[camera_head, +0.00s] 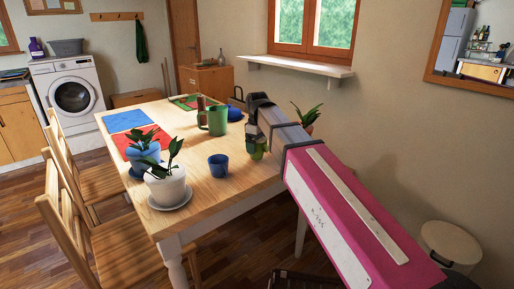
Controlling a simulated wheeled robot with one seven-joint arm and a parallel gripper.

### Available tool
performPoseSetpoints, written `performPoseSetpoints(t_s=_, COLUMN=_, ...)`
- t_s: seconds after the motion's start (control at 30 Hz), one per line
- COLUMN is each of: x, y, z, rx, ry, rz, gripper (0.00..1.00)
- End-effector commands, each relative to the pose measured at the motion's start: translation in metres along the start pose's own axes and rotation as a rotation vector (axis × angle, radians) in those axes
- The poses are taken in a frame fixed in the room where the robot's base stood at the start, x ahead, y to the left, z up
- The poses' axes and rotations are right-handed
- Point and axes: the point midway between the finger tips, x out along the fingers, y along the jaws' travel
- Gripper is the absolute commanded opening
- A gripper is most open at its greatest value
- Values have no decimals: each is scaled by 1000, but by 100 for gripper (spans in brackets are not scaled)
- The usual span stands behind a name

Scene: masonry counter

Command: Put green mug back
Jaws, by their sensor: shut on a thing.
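A small green mug (258,152) is held at the end of my arm, over or near the right edge of the wooden table. My gripper (256,138) is dark and shut on this mug; the fingers and arm hide part of it. Its exact height relative to the tabletop is hard to tell. A larger green mug-like vessel with a handle (217,121) stands upright on the table, to the left of my gripper and apart from it.
On the table (205,185) are a blue mug (218,165), a blue vessel (235,113), a dark brown bottle (201,108), two potted plants (166,187) and blue and red mats (126,121). Chairs (95,215) stand left. A white wall shelf (300,66) is behind.

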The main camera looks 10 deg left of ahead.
Motion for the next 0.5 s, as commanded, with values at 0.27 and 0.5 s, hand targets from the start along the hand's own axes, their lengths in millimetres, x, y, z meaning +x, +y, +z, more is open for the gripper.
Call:
performPoseSetpoints(t_s=0.27, x=12, y=0, z=0, rx=0, ry=1, rz=1, gripper=60)
performPoseSetpoints(t_s=0.5, x=15, y=0, z=0, rx=0, ry=0, rz=0, gripper=98)
